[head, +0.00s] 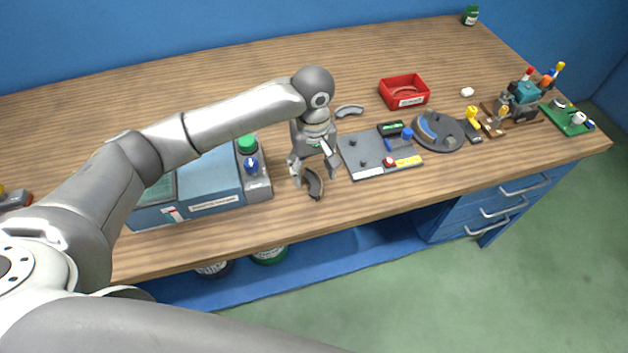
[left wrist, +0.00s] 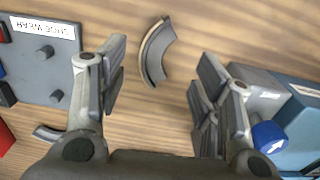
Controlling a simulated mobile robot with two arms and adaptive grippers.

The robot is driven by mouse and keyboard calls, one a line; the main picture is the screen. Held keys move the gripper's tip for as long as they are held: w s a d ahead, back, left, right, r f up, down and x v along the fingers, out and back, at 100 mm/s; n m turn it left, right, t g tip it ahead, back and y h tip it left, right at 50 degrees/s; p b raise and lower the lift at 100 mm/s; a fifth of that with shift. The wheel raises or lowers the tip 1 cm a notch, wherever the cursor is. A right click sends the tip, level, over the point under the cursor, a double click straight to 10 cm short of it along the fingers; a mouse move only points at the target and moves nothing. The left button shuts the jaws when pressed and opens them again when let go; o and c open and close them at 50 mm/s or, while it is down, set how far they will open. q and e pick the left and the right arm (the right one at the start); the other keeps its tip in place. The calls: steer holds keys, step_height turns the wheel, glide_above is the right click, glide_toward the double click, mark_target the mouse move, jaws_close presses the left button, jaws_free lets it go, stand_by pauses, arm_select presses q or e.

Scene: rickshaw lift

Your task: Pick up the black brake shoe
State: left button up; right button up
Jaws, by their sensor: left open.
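A dark curved brake shoe (head: 314,185) lies flat on the wooden bench near its front edge, left of the grey gauge plate. My left gripper (head: 315,174) points down over it, open and empty, one finger on each side in the head view. In the left wrist view the curved shoe (left wrist: 157,52) lies ahead of the fingertips, between their lines and apart from both; a thin tan edge shows along it. A second, greyer shoe (head: 349,111) lies behind the gripper in the head view. My right gripper is not in view.
A blue machine (head: 212,180) with green and blue knobs stands close on the left. The grey plate (head: 368,156) with pegs and a red button is close on the right. A red tray (head: 404,92) and a round disc (head: 438,132) stand beyond it.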

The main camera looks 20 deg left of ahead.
mark_target(314, 180)
arm_select(q)
steer(key=f, duration=0.2)
steer(key=w+f+p, duration=0.1)
steer(key=f, duration=0.2)
steer(key=shift+a, duration=0.1)
steer(key=shift+f, duration=0.2)
steer(key=c, duration=1.2)
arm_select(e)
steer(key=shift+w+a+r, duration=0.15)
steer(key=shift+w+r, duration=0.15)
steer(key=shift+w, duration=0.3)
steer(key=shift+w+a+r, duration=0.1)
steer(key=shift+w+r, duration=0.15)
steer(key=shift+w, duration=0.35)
